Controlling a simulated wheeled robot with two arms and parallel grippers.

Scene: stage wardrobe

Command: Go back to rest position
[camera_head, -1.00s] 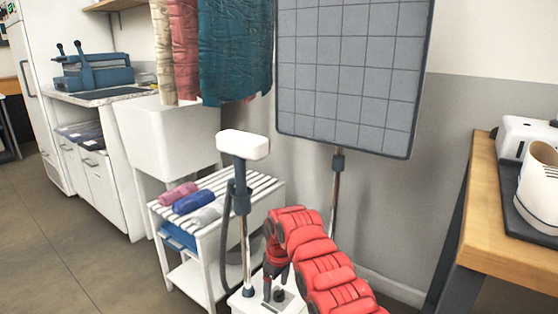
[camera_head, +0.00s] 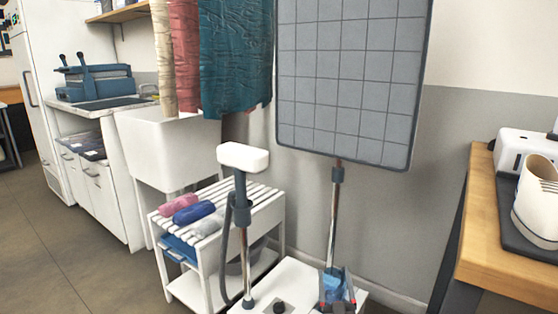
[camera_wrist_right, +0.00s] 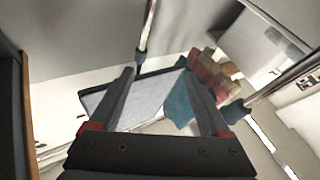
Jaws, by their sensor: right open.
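My right gripper (camera_head: 338,298) shows small at the bottom of the head view, low in front of the steamer's white base (camera_head: 290,275). In the right wrist view its two dark fingers (camera_wrist_right: 160,68) are spread apart with nothing held between them. Beyond them that view shows the grey board (camera_wrist_right: 125,98) and teal cloth (camera_wrist_right: 179,106). A blue part (camera_head: 332,285) sits by the pole foot close to the gripper; I cannot tell whether they touch. My left gripper is in neither view.
The gridded board (camera_head: 350,80) stands on a pole behind the base. The steamer head (camera_head: 243,157) is upright on its stand. Garments (camera_head: 235,60) hang at upper left. A slatted white cart (camera_head: 265,200) holds rolled cloths. A wooden table (camera_head: 480,220) stands at right.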

